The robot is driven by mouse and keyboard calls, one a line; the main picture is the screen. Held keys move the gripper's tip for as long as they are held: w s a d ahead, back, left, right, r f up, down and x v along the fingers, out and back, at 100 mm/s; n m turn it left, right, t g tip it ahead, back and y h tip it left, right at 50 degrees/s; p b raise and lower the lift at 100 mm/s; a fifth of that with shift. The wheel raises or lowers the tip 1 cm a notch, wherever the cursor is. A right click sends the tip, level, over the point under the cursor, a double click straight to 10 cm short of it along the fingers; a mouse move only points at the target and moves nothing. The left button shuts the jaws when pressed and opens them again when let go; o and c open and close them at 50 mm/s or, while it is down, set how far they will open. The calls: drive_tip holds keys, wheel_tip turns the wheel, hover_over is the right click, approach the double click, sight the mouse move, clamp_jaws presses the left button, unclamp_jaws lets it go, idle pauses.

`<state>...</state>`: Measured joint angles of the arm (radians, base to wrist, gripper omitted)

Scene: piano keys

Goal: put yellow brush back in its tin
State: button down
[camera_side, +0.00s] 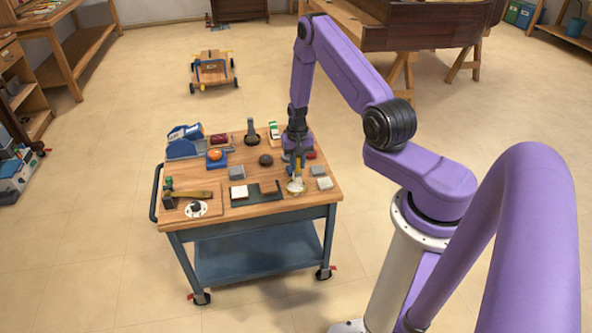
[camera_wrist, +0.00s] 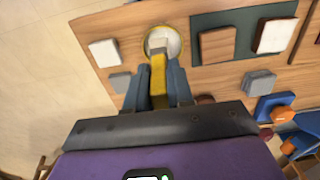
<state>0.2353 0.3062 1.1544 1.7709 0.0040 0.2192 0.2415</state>
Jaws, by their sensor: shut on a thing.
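My gripper (camera_wrist: 160,88) is shut on the yellow brush (camera_wrist: 157,73), with a dark finger on each side of it. In the wrist view the brush's pale end points at the round tin (camera_wrist: 171,34) and overlaps its opening. In the side view the yellow brush (camera_side: 297,171) hangs below my gripper (camera_side: 297,160), tip down, at the tin (camera_side: 296,188) near the cart's right front corner. The tin is pale inside with a yellowish rim. I cannot tell how deep the brush tip is inside it.
The wooden cart top (camera_side: 235,213) carries several small blocks. A white block (camera_wrist: 104,53) and a grey block (camera_wrist: 120,82) lie beside the tin. A dark green mat (camera_wrist: 244,22) with a brown block (camera_wrist: 217,45) is on its other side. The cart edge is close to the tin.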

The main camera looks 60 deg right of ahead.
drive_tip(key=shift+w+d+f, duration=0.1)
drive_tip(key=shift+w+f, duration=0.15)
drive_tip(key=shift+f, duration=0.1)
drive_tip(key=shift+w+d+f, duration=0.1)
drive_tip(key=shift+w+f, duration=0.05)
drive_tip(key=shift+f, duration=1.6)
drive_tip(key=shift+f, duration=0.15)
drive_tip(key=c, duration=1)
unclamp_jaws()
